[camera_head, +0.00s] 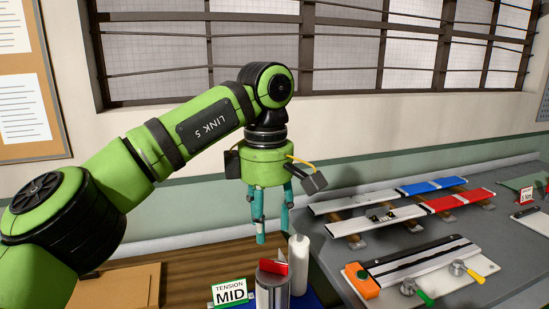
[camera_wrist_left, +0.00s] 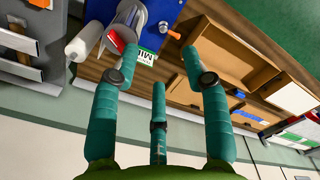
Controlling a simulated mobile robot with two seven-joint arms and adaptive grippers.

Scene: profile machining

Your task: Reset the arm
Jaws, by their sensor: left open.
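My left arm comes in from the left in the head view, and its green wrist points down. My left gripper (camera_head: 267,238) has teal fingers and hangs open and empty above the wooden bench, behind the white bottle. In the left wrist view the three teal fingers of this gripper (camera_wrist_left: 158,70) are spread, with nothing between them. My right gripper is in neither view.
A white bottle (camera_head: 299,265), a grey cylinder with a red part (camera_head: 272,285) and a "TENSION MID" sign (camera_head: 230,292) stand below the gripper. To the right, a grey table (camera_head: 330,262) bears red, blue and white profiles (camera_head: 432,187) and an orange-ended fixture (camera_head: 362,280). Cardboard trays (camera_wrist_left: 235,60) lie nearby.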

